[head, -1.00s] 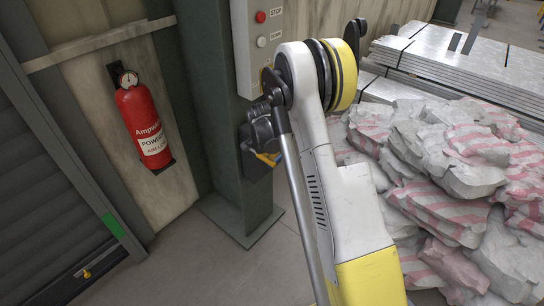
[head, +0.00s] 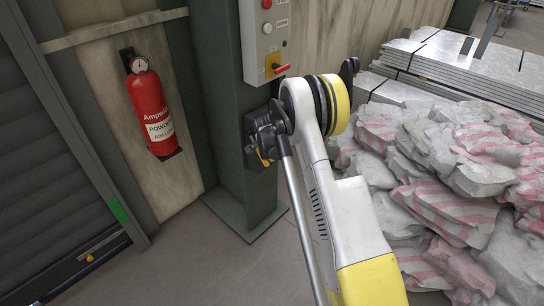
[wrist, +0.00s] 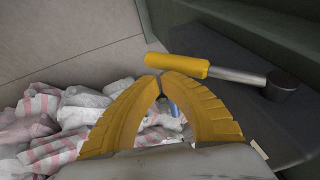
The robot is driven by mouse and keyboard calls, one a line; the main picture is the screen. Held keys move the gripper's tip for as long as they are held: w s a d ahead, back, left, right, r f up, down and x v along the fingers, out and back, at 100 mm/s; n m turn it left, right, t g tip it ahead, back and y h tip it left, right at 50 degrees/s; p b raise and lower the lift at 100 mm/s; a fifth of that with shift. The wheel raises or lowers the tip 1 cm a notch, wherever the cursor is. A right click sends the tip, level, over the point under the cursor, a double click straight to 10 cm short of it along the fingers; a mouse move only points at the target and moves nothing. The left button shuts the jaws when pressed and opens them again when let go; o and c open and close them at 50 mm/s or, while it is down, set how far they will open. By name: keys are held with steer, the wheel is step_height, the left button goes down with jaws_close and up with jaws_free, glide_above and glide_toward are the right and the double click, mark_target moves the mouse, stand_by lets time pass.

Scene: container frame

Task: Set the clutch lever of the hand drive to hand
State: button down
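The clutch lever in the wrist view has a yellow grip (wrist: 177,66), a steel rod (wrist: 236,75) and a dark round hub (wrist: 279,85). It lies across the upper right, over a dark housing (wrist: 235,50). In the head view, the dark hand drive housing (head: 251,126) on the green column is mostly hidden by my arm's end, and the lever cannot be made out clearly.
A grey control box (head: 258,45) with buttons and a red switch (head: 281,67) is above my wrist on the green column (head: 220,80). A fire extinguisher (head: 149,108) hangs at left. Striped sacks (head: 450,190) and stacked metal sheets (head: 460,70) fill the right. Floor in front is clear.

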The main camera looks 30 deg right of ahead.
steer(key=shift+w+a+f, duration=0.1)
steer(key=shift+w+f, duration=0.05)
steer(key=shift+f, duration=0.1)
stand_by(0.4)
steer(key=s+d+r+p, duration=0.2)
steer(key=s+r+p, duration=0.2)
steer(key=s+r, duration=0.4)
steer(key=shift+s+r, duration=0.2)
steer(key=shift+s, duration=0.75)
